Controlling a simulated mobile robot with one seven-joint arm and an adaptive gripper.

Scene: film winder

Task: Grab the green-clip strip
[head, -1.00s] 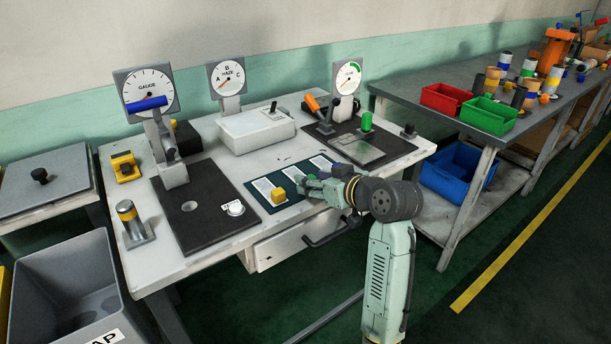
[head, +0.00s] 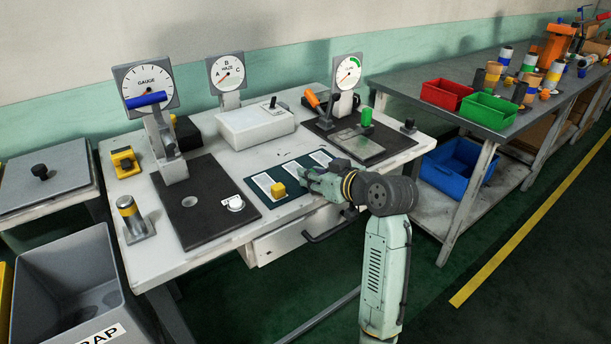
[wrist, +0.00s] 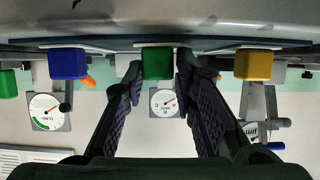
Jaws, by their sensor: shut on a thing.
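The green clip (wrist: 157,63) of the strip sits between my gripper's two fingers in the wrist view, which looks upside down. My gripper (wrist: 158,68) is shut on it. In the head view my gripper (head: 306,178) is over the dark teal mat (head: 290,205), and the green clip is hidden behind it. The yellow clip (wrist: 253,65) is to the right of my fingers in the wrist view, and the blue clip (wrist: 68,64) to the left. The yellow clip also shows in the head view (head: 278,190), left of my gripper.
A black board with a gauge (head: 148,87) stands to the left on the white bench. A haze box (head: 255,125) is behind the mat. Another black board (head: 372,148) with a green knob is at the right. A drawer handle (head: 328,232) juts from the bench front.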

